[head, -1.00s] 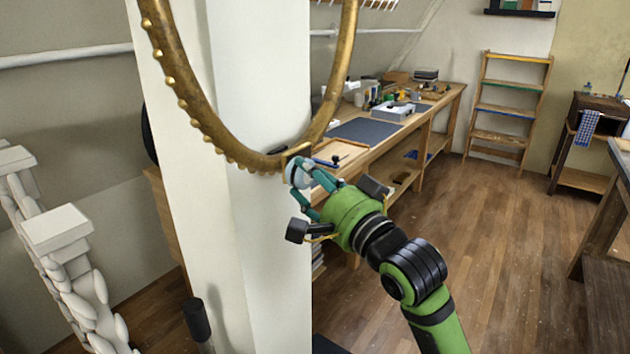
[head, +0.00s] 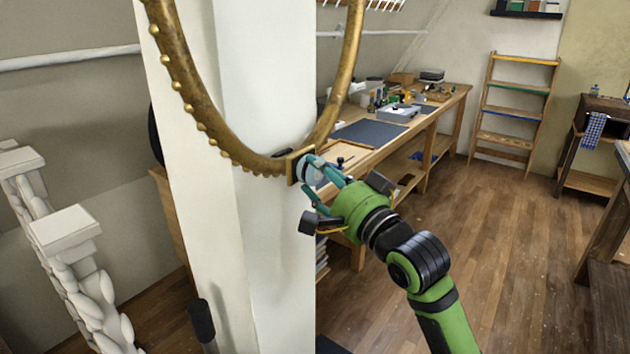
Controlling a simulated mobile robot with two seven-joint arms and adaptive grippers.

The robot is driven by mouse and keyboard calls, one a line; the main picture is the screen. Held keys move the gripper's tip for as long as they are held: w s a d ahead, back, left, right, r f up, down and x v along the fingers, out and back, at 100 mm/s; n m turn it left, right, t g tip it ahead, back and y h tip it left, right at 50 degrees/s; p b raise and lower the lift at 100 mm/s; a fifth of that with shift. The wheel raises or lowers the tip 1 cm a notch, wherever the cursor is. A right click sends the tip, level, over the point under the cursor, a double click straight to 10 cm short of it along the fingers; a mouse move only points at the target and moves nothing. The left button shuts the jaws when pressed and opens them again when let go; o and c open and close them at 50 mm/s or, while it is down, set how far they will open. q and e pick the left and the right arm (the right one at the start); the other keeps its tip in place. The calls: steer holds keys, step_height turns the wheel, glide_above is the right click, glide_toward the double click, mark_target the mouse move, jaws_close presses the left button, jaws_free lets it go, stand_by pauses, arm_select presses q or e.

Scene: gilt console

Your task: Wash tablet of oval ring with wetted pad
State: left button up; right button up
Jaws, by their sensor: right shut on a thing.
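The gilt oval ring (head: 198,118) hangs in front of a white post, with beads along its outer left edge. Its tablet (head: 292,168) is a small gold plate at the ring's lower right, seen nearly edge-on. My right gripper (head: 315,177) is shut on a pale, whitish-blue pad (head: 308,169). The pad is right beside the tablet's right face and seems to touch it, though a small gap cannot be ruled out. The gripper fingers partly hide the pad. My left gripper is not in view.
The white post (head: 262,230) stands behind the ring. A long workbench (head: 400,150) with tools and a dark mat runs behind my right arm. A white carved balustrade (head: 62,235) is at the left. The wooden floor at right is open.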

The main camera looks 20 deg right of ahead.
steer(key=shift+s+a+p, duration=0.8)
steer(key=shift+a+p, duration=0.25)
steer(key=shift+p, duration=0.75)
steer(key=shift+w+r+p, duration=0.1)
steer(key=shift+r+p, duration=0.1)
steer(key=shift+p, duration=0.3)
steer(key=w+d, duration=0.4)
steer(key=d, duration=0.1)
steer(key=shift+s+a+p, duration=0.75)
steer(key=shift+s+a, duration=0.1)
steer(key=shift+a, duration=0.2)
steer(key=shift+s+a+p, duration=0.75)
steer(key=shift+s+a, duration=0.1)
steer(key=shift+a, duration=0.2)
steer(key=shift+s+a, duration=0.35)
steer(key=shift+a, duration=0.1)
